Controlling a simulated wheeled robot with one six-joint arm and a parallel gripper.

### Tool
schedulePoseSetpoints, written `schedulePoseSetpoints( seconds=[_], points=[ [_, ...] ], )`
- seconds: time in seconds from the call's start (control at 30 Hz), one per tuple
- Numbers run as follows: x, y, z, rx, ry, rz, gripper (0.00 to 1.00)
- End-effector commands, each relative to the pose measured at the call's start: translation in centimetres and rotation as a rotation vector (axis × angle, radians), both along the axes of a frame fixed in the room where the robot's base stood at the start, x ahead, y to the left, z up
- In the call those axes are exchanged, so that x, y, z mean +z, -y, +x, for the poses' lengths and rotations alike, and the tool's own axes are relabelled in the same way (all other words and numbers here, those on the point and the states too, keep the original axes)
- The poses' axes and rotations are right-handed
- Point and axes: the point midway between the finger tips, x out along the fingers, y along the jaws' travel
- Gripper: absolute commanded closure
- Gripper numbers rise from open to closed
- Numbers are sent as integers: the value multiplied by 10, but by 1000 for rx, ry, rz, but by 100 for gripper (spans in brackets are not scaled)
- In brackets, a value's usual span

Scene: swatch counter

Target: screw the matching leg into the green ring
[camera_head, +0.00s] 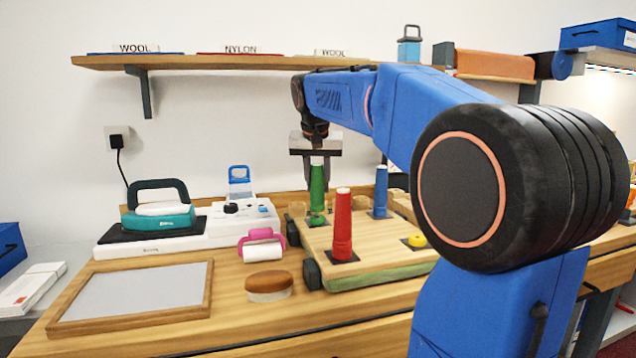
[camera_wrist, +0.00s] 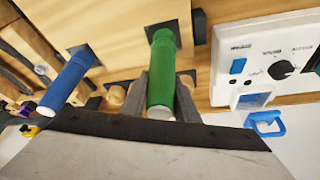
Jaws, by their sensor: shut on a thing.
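The green leg (camera_head: 317,188) stands upright on the wooden board (camera_head: 372,266), over a dark square plate. In the wrist view the green leg (camera_wrist: 162,72) runs between my two fingers. My gripper (camera_head: 318,172) points down from above and is shut on the upper part of the green leg. A bit of green shows at the leg's foot, but I cannot tell the ring from the leg there. The red leg (camera_head: 343,222) and the blue leg (camera_head: 381,190) stand upright on dark plates; the blue leg (camera_wrist: 68,80) also shows in the wrist view.
A yellow ring (camera_head: 415,241) lies on the board near my arm. A pink-handled roller (camera_head: 262,246), a brown round pad (camera_head: 269,282) and a framed panel (camera_head: 136,292) lie left of the board. A white control box (camera_head: 240,222) stands behind. A shelf (camera_head: 230,62) hangs above.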

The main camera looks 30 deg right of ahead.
Motion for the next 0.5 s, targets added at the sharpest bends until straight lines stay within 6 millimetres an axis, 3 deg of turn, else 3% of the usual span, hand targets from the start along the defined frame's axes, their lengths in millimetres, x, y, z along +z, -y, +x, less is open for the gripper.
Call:
schedulePoseSetpoints(
  seconds=[0.5],
  points=[
    [-5, 0, 0, 0, 1, -1, 97]
  ],
)
